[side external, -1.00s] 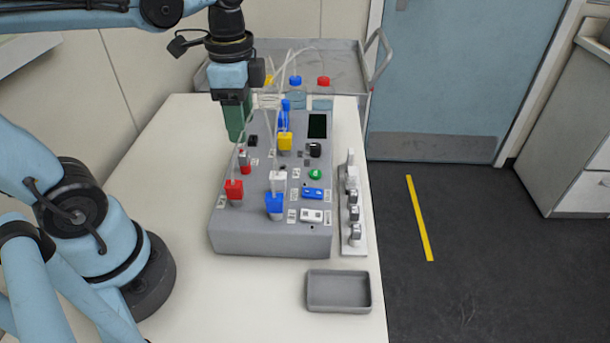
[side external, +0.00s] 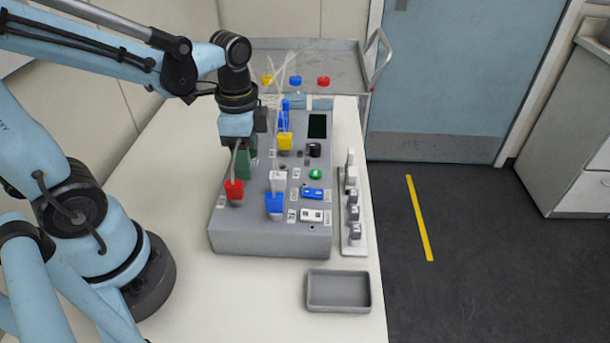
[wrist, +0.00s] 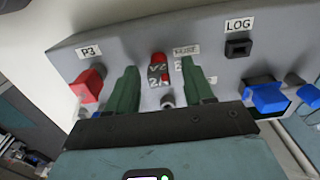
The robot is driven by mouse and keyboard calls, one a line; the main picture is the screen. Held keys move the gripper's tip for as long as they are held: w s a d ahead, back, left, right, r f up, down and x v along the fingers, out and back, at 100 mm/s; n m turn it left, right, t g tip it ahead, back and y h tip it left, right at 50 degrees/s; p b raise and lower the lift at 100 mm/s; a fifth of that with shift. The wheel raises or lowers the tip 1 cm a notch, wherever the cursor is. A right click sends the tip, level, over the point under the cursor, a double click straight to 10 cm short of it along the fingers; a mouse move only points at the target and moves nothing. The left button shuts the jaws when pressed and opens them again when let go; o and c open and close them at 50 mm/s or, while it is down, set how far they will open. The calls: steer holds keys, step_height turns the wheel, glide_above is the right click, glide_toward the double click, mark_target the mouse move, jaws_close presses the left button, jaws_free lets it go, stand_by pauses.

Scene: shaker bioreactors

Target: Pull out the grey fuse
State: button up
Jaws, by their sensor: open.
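My gripper (side external: 244,172) is open, its green fingers pointing down over the left side of the grey panel box, beside the red plug (side external: 234,190). The wrist view shows the fingers (wrist: 158,70) apart on either side of a red fuse part (wrist: 157,63) marked 2A, near the FUSE label (wrist: 186,50). A small grey round part (wrist: 167,101), perhaps the grey fuse, shows just below it, between the fingers. I cannot tell whether the two are one piece, or whether a finger touches either. The gripper hides this spot in the side view.
The grey panel box (side external: 270,244) carries red, white, blue and yellow plugs with tubes close to my gripper. The P3 red plug (wrist: 88,85) and LOG port (wrist: 238,47) flank the fuse spot. An empty grey tray (side external: 338,308) lies in front.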

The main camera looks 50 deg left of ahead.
jaws_close()
steer(key=shift+r, duration=0.75)
steer(key=shift+r, duration=0.3)
steer(key=shift+r, duration=0.6)
stand_by(0.5)
steer(key=shift+r, duration=1.45)
